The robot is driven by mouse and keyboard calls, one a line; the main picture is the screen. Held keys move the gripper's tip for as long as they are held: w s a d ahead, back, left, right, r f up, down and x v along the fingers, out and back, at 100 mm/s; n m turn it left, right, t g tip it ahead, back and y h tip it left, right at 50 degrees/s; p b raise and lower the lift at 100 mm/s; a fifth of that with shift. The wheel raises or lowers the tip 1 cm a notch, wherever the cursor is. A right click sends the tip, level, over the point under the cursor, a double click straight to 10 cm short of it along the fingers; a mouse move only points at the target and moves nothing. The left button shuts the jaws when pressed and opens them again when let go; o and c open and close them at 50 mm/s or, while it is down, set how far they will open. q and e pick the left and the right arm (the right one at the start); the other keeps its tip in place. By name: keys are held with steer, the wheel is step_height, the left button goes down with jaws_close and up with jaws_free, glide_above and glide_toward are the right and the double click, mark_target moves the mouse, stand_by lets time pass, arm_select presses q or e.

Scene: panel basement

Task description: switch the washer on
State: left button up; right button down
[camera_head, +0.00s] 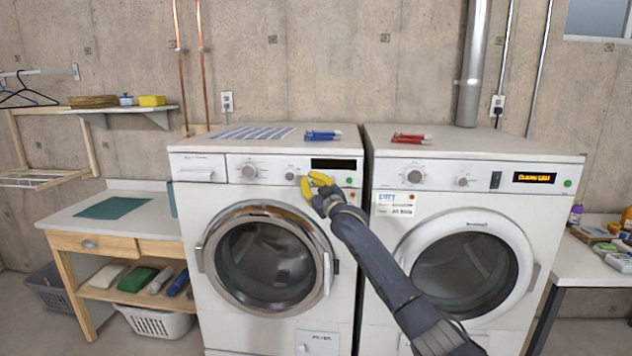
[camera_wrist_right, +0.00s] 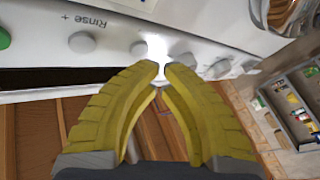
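The washer (camera_head: 215,240) is the left of two white front-loading machines; its round door is closed. Its top panel has two knobs (camera_head: 249,170), small buttons, a dark display (camera_head: 333,164) and a green button (camera_head: 349,182) at the right end. My right gripper (camera_head: 308,185), with yellow fingers, is just in front of this panel, left of the green button. In the wrist view the panel appears upside down, with the green button (camera_wrist_right: 3,39) at the left edge. The right fingertips (camera_wrist_right: 163,68) are together with nothing seen between them; contact with the panel is unclear. My left gripper is out of view.
A second machine (camera_head: 380,250) at the right has a lit orange display reading something like "clean lint". Blue clips (camera_head: 322,135) and red clips (camera_head: 411,137) lie on top. A wooden side table (camera_head: 130,245) stands left; a cluttered bench (camera_head: 575,265) stands right.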

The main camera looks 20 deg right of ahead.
steer(key=shift+w+d, duration=0.2)
steer(key=shift+w, duration=0.35)
stand_by(0.9)
steer(key=shift+s, duration=0.15)
steer(key=shift+s+a, duration=0.2)
steer(key=shift+s, duration=0.2)
steer(key=s+a, duration=0.2)
steer(key=s, duration=0.3)
steer(key=shift+s+a, duration=0.15)
steer(key=shift+s, duration=0.15)
stand_by(0.4)
stand_by(1.4)
